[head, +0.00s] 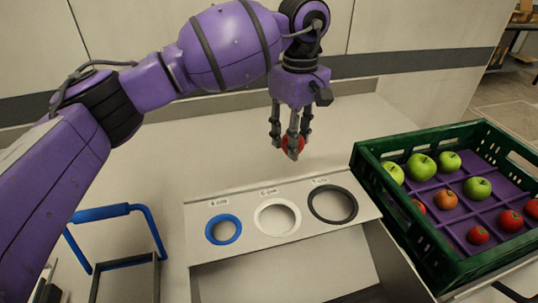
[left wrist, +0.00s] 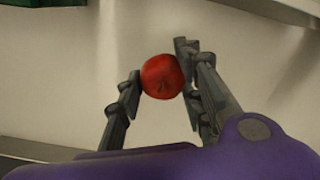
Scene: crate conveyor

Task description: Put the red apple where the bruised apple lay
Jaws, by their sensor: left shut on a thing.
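My left gripper (head: 292,146) is shut on a red apple (head: 293,146), held in the air behind the panel with round holes and left of the crate. In the left wrist view the red apple (left wrist: 162,76) sits between the fingers of the left gripper (left wrist: 160,85). The green crate (head: 425,235) stands at the right with a purple divided liner (head: 500,180). It holds several green apples (head: 421,167), several red apples (head: 511,221) and one brownish-orange apple (head: 446,199). I cannot tell bruising at this size. My right gripper is not in view.
A pale panel (head: 245,196) has three round holes with a blue ring (head: 223,229), a white ring (head: 277,217) and a black ring (head: 333,204). A blue handle (head: 100,212) stands at the left. The counter behind the panel is clear. The crate's walls rise around the apples.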

